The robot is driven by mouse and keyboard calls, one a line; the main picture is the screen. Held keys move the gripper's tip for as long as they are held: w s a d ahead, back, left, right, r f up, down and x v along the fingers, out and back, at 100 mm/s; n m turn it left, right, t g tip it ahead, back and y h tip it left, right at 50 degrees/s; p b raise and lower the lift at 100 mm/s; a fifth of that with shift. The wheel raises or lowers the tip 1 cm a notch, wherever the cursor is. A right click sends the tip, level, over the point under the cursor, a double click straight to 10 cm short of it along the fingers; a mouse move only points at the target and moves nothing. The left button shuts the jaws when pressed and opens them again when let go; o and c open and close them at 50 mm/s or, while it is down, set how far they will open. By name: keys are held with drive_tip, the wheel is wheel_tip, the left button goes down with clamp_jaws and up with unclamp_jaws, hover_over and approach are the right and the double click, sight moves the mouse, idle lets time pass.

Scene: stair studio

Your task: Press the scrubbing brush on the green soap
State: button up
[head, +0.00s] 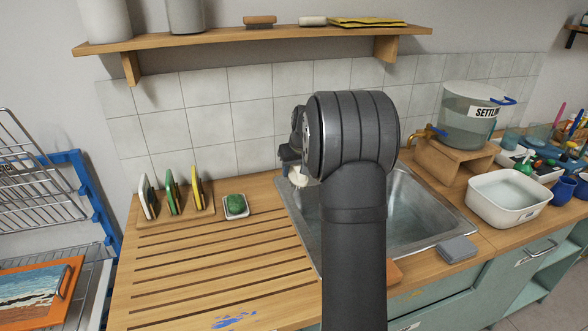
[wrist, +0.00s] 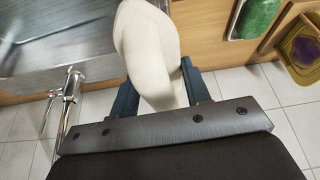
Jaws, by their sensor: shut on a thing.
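The green soap (head: 236,202) lies in a small white dish (head: 246,212) on the wooden drainboard, left of the sink. The soap also shows at the top right of the wrist view (wrist: 260,14). My gripper (wrist: 158,82) is shut on a smooth cream thing, which I take as the scrubbing brush (wrist: 147,42); no bristles show. In the head view a small part of the brush (head: 298,178) shows at the sink's back left corner, right of the soap and apart from it. My arm hides most of the gripper there.
A slotted rack (head: 205,218) with several upright coloured pieces stands left of the soap. The metal sink (head: 425,215) lies to the right, with a chrome tap (wrist: 68,95) at the wall. A shelf (head: 250,37) hangs above.

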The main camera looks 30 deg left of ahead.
drive_tip(key=s+a, duration=0.4)
drive_tip(key=a, duration=0.5)
drive_tip(key=s+a, duration=0.5)
drive_tip(key=a, duration=0.4)
drive_tip(key=shift+f, duration=3.2)
drive_tip(key=shift+f, duration=0.65)
wheel_tip(320, 180, up, 7)
drive_tip(key=shift+r, duration=0.1)
